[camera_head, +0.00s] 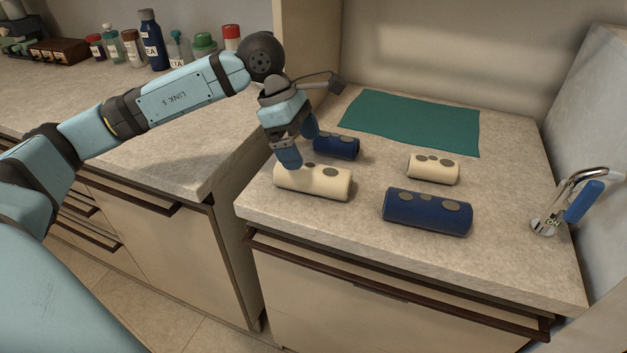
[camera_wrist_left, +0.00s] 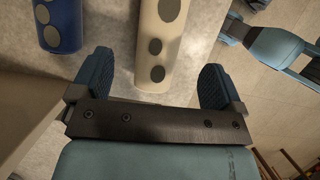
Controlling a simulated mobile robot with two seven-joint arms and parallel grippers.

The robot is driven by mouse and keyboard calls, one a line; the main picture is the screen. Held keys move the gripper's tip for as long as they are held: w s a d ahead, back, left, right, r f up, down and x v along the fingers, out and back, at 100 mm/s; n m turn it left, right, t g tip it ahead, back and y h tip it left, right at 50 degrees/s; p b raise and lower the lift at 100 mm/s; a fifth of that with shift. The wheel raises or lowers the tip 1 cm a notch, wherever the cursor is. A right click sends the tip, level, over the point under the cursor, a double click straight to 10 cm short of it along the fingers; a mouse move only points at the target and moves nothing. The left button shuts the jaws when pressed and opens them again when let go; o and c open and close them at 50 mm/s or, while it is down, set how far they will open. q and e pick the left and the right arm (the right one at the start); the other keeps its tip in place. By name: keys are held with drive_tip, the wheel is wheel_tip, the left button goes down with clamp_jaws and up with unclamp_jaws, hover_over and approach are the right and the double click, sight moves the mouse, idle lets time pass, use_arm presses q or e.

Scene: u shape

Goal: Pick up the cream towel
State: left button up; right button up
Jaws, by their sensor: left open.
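A rolled cream towel (camera_head: 325,183) with grey round spots lies at the left front of the counter. A second, smaller-looking cream roll (camera_head: 433,169) lies further right and back. My left gripper (camera_head: 300,143) is above the left part of the front cream towel, fingers pointing down, open and empty. In the left wrist view the cream towel (camera_wrist_left: 172,38) shows between the two spread fingers (camera_wrist_left: 155,80); contact cannot be told. One blue finger hides part of the towel's back edge in the head view. My right gripper is not in view.
A navy roll (camera_head: 340,147) lies just behind the gripper and another navy roll (camera_head: 428,212) lies front right. A flat green cloth (camera_head: 412,122) lies at the back. A tap (camera_head: 548,222) stands at right. Bottles (camera_head: 152,42) line the left counter's back.

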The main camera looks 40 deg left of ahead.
sight(309, 166)
use_arm(q)
drive_tip(key=x, duration=0.2)
drive_tip(key=shift+d+f, duration=0.15)
drive_tip(key=shift+f, duration=0.2)
drive_tip(key=x, duration=0.3)
drive_tip(key=b+x, duration=0.1)
drive_tip(key=x, duration=0.1)
drive_tip(key=shift+a+f, duration=0.2)
drive_tip(key=shift+a, duration=0.05)
drive_tip(key=c, duration=1.1)
drive_tip(key=shift+r, duration=0.15)
wheel_tip(309, 166, up, 20)
drive_tip(key=p, duration=0.3)
